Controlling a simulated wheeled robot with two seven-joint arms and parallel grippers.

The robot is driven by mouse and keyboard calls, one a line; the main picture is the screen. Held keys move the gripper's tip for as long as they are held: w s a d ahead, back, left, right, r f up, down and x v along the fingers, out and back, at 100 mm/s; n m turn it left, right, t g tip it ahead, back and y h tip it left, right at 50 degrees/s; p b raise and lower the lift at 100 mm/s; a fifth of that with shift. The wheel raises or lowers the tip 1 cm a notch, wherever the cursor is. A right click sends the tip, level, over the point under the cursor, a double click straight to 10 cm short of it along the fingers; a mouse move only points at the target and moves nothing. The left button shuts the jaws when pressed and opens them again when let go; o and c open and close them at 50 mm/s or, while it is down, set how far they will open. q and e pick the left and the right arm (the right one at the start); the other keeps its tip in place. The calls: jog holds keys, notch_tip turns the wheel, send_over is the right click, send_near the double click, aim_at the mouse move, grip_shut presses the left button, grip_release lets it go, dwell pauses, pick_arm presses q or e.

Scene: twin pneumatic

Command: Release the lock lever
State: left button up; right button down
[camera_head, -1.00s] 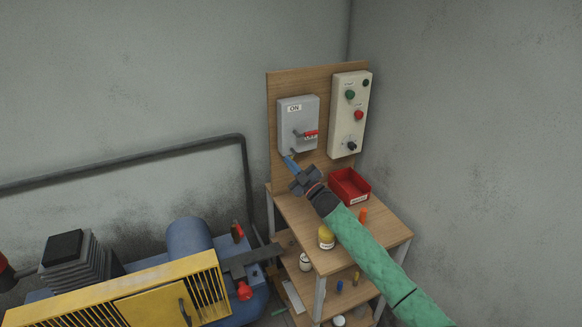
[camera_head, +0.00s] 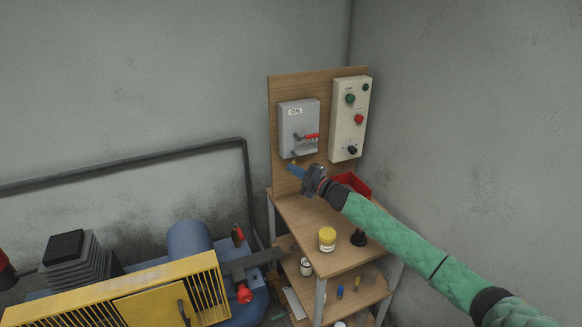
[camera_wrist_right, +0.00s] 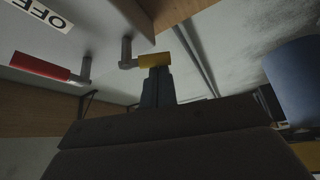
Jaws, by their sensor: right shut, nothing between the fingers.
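The grey switch box (camera_head: 298,120) hangs on the wooden board, with an ON label above and a red-handled lever (camera_head: 311,136) beside the OFF label. In the right wrist view the red lever (camera_wrist_right: 40,66) is at the left. A small lever with a yellow handle (camera_wrist_right: 155,60) hangs at the box's lower edge, right of the red one. My right gripper (camera_head: 291,167) is just below the box. Its blue-grey fingers (camera_wrist_right: 157,78) are shut and empty, tips at the yellow handle; I cannot tell whether they touch. My left gripper is out of view.
A control panel (camera_head: 349,120) with buttons is right of the box. The wooden shelf unit (camera_head: 300,217) below holds a red bin (camera_head: 358,183), partly hidden by my arm, and a yellow jar (camera_head: 327,239). A yellow-and-blue compressor (camera_head: 140,295) stands at lower left.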

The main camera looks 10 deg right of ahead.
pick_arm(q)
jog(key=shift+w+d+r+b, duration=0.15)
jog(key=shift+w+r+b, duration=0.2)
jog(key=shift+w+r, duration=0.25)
pick_arm(e)
jog(key=shift+w+d+f+n+g, duration=0.15)
jog(key=shift+d+f+n+g, duration=0.1)
jog(key=shift+d+n+g, duration=0.35)
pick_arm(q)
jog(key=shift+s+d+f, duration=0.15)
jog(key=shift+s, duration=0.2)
